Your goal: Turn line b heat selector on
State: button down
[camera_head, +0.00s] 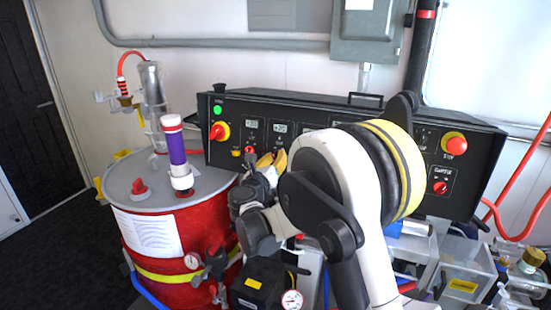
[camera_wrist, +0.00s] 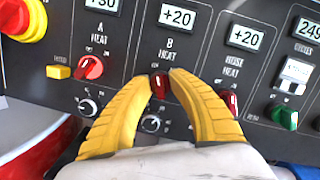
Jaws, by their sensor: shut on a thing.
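The line B heat selector (camera_wrist: 159,88) is a small dark red knob under the "B HEAT" label in the wrist view. The yellow fingers of my gripper (camera_wrist: 162,80) are closed on it from both sides. The fingertips touch the knob, and its pointer angle is hard to read between them. In the head view my gripper (camera_head: 271,160) is at the panel face, and its fingers and my arm hide the B selector. The A heat selector (camera_wrist: 90,67), a brighter red knob, sits to the left. The hose heat selector (camera_wrist: 229,99), also red, sits to the right.
The black control panel (camera_head: 335,108) has a +20 display (camera_wrist: 177,16) above B heat and a grey dial (camera_wrist: 151,123) below. A red drum (camera_head: 145,235) stands close left.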

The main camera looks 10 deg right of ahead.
jog(key=m+h, duration=0.1)
jog(key=m, duration=0.6)
jog(key=shift+g+h, duration=0.4)
jog(key=m+g+h, duration=0.1)
jog(key=m, duration=0.4)
jog(key=shift+m, duration=0.3)
jog(key=c, duration=1.5)
grip_release()
jog(key=v, duration=1.2)
